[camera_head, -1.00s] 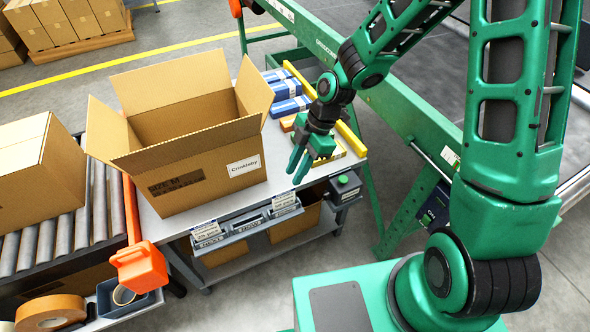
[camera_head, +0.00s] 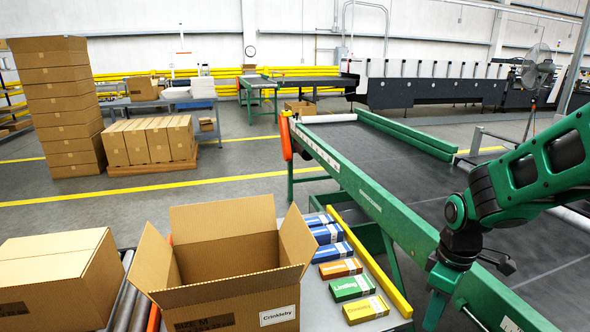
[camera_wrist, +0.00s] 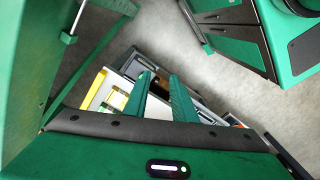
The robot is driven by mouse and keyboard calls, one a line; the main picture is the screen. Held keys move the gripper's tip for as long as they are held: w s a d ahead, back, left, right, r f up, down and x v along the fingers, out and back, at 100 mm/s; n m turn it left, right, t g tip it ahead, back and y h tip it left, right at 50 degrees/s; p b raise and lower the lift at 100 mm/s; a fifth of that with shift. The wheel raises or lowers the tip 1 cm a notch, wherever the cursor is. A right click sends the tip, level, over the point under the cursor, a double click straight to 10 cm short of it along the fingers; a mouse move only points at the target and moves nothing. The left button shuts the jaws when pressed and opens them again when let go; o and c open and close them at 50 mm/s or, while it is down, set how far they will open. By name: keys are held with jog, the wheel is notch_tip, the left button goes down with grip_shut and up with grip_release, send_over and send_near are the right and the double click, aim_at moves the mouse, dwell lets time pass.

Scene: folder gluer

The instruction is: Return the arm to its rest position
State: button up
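My arm reaches in from the right in the head view, and my gripper (camera_head: 434,312) hangs down beside the green conveyor frame, right of the work table. In the wrist view my gripper (camera_wrist: 160,77) shows two green fingers apart with nothing held between them. Below and beyond the fingers, the table with small boxes shows partly, tilted in the picture. My gripper touches no box that I can see.
An open carton (camera_head: 236,283) labelled Crinkleby stands on the table. Beside it lie several blue boxes, an orange box (camera_head: 341,267), a green box (camera_head: 351,287) and a yellow box (camera_head: 366,309). A conveyor belt (camera_head: 400,165) runs behind. A closed carton (camera_head: 55,275) sits left.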

jog(key=s+d+r+m, duration=0.4)
jog(key=s+d+m, duration=0.1)
jog(key=s+m, duration=0.2)
jog(key=s+d+r+m, duration=0.5)
jog(key=s+m, duration=0.3)
jog(key=s, duration=0.2)
jog(key=shift+d, duration=0.2)
jog(key=shift+w+f, duration=0.2)
jog(key=shift+w, duration=0.35)
